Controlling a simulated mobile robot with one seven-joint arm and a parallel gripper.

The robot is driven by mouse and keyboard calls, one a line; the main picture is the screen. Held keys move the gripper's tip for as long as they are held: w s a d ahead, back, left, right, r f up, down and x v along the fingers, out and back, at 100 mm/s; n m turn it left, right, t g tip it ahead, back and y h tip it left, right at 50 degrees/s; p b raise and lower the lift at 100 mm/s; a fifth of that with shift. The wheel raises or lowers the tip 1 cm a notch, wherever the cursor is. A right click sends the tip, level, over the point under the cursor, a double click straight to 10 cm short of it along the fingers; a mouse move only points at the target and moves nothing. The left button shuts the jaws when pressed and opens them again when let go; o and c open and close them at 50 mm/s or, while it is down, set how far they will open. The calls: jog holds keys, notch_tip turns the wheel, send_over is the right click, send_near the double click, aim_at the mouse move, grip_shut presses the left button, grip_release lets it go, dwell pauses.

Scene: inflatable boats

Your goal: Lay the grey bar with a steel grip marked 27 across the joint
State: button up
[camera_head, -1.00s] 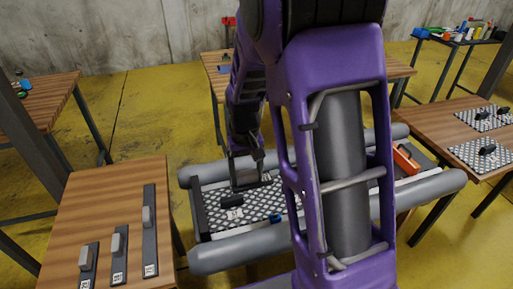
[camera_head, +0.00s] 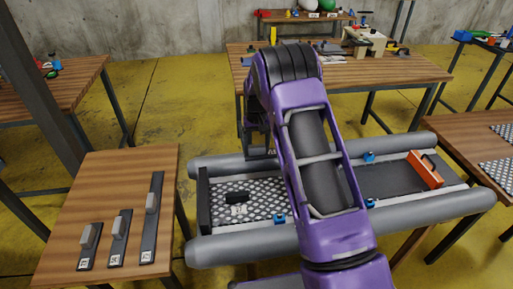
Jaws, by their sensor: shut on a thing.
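Three dark grey bars with steel grips lie on the left wooden table: a short one (camera_head: 88,245), a middle one (camera_head: 119,240) and a long one (camera_head: 153,215). Each has a white label at its near end, too small for me to read surely as 27. My gripper (camera_head: 258,145) hangs over the boat's far tube, shut on a dark piece (camera_head: 259,153) with a small white mark; its shape is mostly unclear. The boat (camera_head: 240,248) holds a chequered floor panel (camera_head: 262,208) with a black handle and a dark panel (camera_head: 385,180). My arm hides the floor between them.
Blue clips (camera_head: 280,218) sit along the floor edges. An orange box-like piece (camera_head: 424,170) stands at the boat's right end. A cluttered table (camera_head: 345,72) is behind, and a table with chequered panels (camera_head: 470,140) is at right. Yellow floor lies between.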

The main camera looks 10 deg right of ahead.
aim_at(256, 157)
jog(key=shift+w+f, duration=0.2)
jog(key=shift+f, duration=0.15)
jog(key=shift+f+b, duration=1.35)
jog(key=shift+f, duration=0.95)
jog(key=shift+f, duration=0.1)
jog(key=shift+f+b, duration=1)
jog(key=shift+f, duration=0.4)
jog(key=shift+f+b, duration=0.75)
jog(key=shift+f, duration=0.7)
jog(key=o, duration=1.3)
